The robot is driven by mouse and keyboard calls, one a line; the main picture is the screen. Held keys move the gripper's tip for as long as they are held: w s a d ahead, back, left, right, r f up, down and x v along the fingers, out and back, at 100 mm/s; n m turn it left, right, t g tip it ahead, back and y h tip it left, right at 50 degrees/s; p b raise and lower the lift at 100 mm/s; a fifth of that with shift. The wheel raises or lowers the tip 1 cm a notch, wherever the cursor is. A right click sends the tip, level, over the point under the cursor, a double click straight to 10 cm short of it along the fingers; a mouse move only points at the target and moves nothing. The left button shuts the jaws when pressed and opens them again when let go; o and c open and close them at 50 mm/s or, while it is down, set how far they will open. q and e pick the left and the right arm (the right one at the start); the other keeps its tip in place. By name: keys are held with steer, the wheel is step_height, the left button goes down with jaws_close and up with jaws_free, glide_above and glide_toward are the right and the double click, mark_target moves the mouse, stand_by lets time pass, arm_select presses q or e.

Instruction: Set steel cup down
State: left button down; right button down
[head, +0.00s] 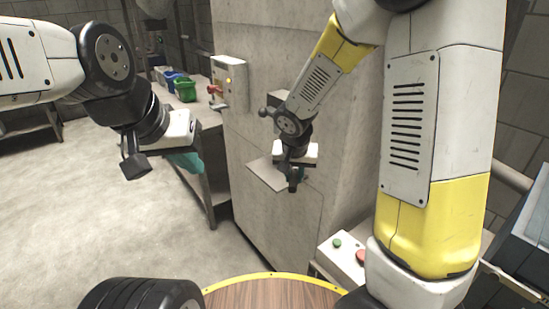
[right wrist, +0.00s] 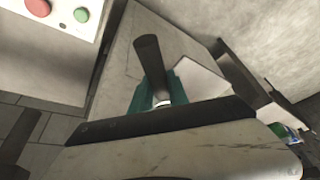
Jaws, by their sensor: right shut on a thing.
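My right gripper (head: 298,174) is at the pale ledge (head: 265,176) on the side of the concrete block. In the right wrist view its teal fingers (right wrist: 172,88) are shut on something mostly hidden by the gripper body. A small pale, shiny bit (right wrist: 162,99) shows between the fingers and may be part of the steel cup; I cannot make out the whole cup. The ledge shows beyond the fingers in that view (right wrist: 198,84). I cannot tell whether the held thing touches the ledge. My left gripper (head: 187,163) hangs at the left, away from the ledge, its jaw gap unclear.
A control box (head: 229,82) is on the block's left face. Blue and green bins (head: 185,90) stand on the bench behind. A box with green and red buttons (head: 343,256) is at lower right. A round wooden top (head: 270,294) is at the bottom. Open floor lies left.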

steer(key=w+a, duration=0.1)
steer(key=w, duration=0.3)
steer(key=w+a+f, duration=0.1)
steer(key=w+a, duration=0.1)
steer(key=w, duration=0.2)
steer(key=w+a, duration=0.2)
steer(key=w, duration=0.2)
steer(key=shift+w+a+f, duration=0.2)
steer(key=shift+w+f, duration=0.05)
steer(key=shift+w, duration=0.1)
steer(key=shift+f, duration=1.7)
steer(key=c, duration=1.3)
jaws_free()
steer(key=shift+s, duration=0.1)
